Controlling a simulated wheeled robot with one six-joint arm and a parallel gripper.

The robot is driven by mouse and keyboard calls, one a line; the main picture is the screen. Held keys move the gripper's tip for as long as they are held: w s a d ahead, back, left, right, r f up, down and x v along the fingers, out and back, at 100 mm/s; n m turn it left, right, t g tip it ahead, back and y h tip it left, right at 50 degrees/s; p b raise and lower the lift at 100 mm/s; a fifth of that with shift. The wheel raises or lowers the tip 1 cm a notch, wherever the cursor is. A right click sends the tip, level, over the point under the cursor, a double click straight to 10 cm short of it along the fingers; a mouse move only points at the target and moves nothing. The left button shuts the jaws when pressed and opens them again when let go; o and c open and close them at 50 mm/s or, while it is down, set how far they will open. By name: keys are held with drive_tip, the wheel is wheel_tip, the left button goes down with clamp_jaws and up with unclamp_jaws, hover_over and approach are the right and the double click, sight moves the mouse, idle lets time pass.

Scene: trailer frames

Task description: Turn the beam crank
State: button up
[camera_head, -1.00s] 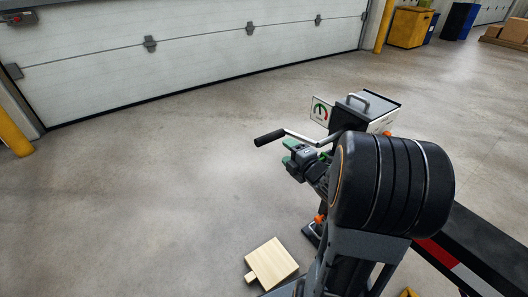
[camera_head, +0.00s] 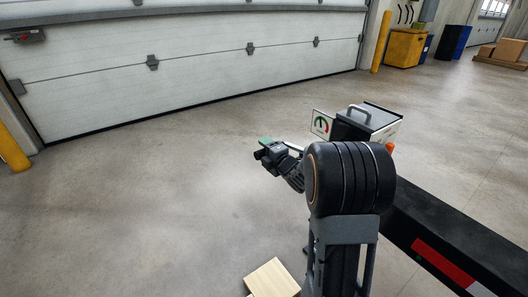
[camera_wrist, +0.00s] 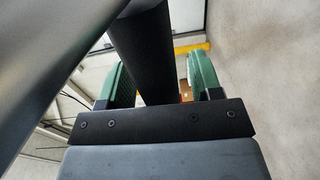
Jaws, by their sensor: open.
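The crank's black grip (camera_wrist: 143,55) shows in the wrist view as a thick dark cylinder between my green finger pads. My gripper (camera_wrist: 160,78) is open, with one pad on each side of the grip and a gap visible at the right pad. The silver crank arm (camera_wrist: 48,50) crosses the left of that view. In the head view my gripper (camera_head: 266,146) covers the crank grip, and only a short piece of the silver crank arm (camera_head: 293,147) shows. Whether the pads touch the grip is unclear.
A black and white box with a handle (camera_head: 368,122) and a gauge sign (camera_head: 321,125) stand beside the crank. The dark trailer beam (camera_head: 450,240) runs to the lower right. A wooden block (camera_head: 272,279) lies on the floor. The floor at left is clear.

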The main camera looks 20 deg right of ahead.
drive_tip(key=shift+w+a, duration=0.1)
drive_tip(key=shift+w, duration=0.3)
clamp_jaws()
idle(0.4)
